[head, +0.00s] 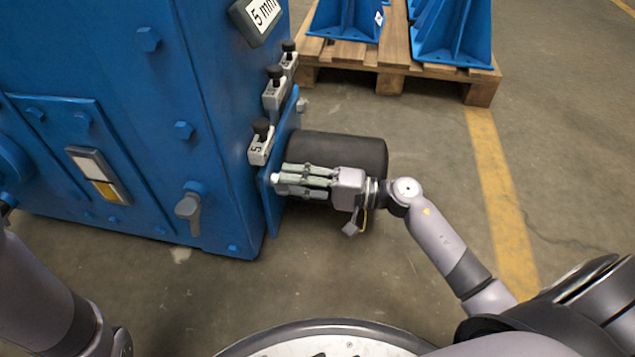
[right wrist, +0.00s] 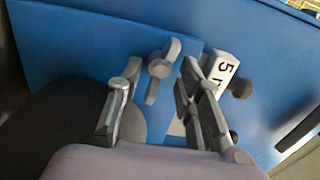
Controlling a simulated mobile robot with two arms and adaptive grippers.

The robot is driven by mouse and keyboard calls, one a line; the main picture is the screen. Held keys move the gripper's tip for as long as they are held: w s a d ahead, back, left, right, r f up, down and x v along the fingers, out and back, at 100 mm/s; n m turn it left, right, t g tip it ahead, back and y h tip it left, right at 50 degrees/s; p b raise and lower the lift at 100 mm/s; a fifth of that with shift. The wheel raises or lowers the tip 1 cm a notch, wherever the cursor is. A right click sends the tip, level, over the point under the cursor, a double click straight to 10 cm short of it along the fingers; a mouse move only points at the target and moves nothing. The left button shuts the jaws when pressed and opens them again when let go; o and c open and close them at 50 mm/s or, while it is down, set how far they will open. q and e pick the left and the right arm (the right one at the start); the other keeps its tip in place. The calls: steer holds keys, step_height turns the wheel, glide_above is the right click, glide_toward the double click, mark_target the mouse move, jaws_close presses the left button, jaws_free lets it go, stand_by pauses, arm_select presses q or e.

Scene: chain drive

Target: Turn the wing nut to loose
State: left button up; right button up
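The wing nut (right wrist: 160,67), a small grey piece with a rounded head and a wing, sits on the blue plate (right wrist: 70,45) in the right wrist view. My right gripper (right wrist: 160,95) is open, one finger on each side of the line to the wing nut. The nut shows just beyond the fingertips, and contact cannot be told. In the head view my right gripper (head: 284,180) reaches the side plate of the blue machine (head: 225,110). A small pale piece shows at its fingertips. My left gripper is out of view; only part of its arm shows at lower left.
A dark cylinder (head: 345,150) sticks out from the plate behind my right gripper. Grey blocks with black knobs (head: 261,146) line the machine's edge above it. A grey lever (head: 189,207) is on the front face. A pallet (head: 390,72) stands at the back; floor at right is clear.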

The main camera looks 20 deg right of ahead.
steer(key=v, duration=1)
steer(key=shift+s+d, duration=0.2)
steer(key=shift+d, duration=0.05)
